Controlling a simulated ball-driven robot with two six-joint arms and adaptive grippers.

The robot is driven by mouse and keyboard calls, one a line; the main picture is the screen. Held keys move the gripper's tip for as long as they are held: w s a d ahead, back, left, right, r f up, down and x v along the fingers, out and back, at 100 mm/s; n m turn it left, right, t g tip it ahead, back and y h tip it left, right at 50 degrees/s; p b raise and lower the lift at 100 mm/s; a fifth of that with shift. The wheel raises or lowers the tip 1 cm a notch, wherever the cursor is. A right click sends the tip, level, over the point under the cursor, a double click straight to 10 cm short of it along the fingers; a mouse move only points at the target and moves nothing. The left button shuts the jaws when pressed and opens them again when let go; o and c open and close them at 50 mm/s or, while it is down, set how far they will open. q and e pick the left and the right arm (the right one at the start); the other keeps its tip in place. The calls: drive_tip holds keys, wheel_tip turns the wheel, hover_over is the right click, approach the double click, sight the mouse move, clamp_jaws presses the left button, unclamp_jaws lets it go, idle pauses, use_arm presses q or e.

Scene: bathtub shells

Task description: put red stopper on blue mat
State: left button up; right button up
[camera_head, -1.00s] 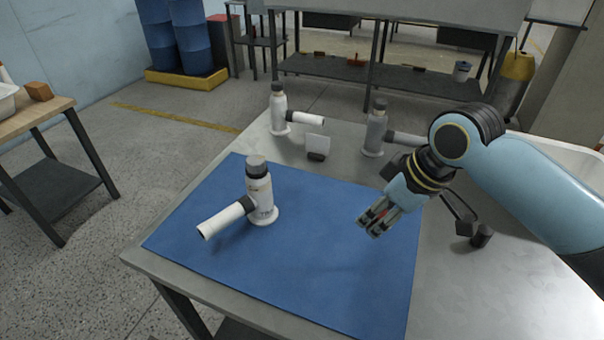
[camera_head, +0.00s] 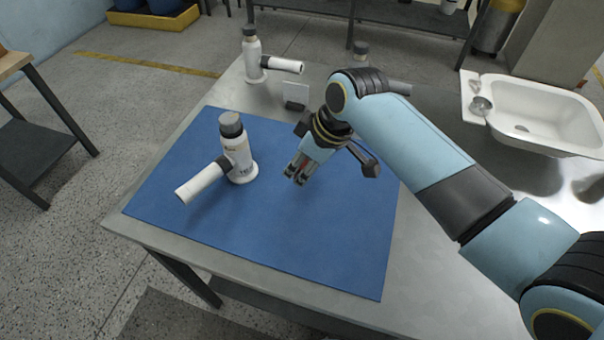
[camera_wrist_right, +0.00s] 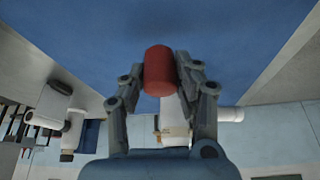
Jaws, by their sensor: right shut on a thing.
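The blue mat (camera_head: 300,245) lies flat on the grey table. My right gripper (camera_head: 296,178) is above the middle of the mat, to the right of a white bottle-shaped fitting. In the right wrist view my right gripper (camera_wrist_right: 162,90) is shut on the red stopper (camera_wrist_right: 159,70), a small red cylinder held between the fingertips. In the head view the fingers hide nearly all of the stopper. The mat also fills the upper part of the wrist view (camera_wrist_right: 120,30). My left gripper is not in view.
A white fitting with a dark cap and side pipe (camera_head: 238,155) stands on the mat's left half. Another one (camera_head: 252,55) and a small white card in a holder (camera_head: 295,95) stand behind the mat. A white basin (camera_head: 540,110) is at right. The mat's front is clear.

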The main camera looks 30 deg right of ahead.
drive_tip(key=shift+f, duration=1.8)
drive_tip(key=shift+f, duration=0.1)
drive_tip(key=o, duration=1)
drive_tip(key=shift+o, duration=0.2)
drive_tip(key=p+v, duration=0.1)
drive_tip(key=v, duration=1.1)
drive_tip(key=shift+s+a, duration=0.1)
drive_tip(key=shift+a, duration=0.05)
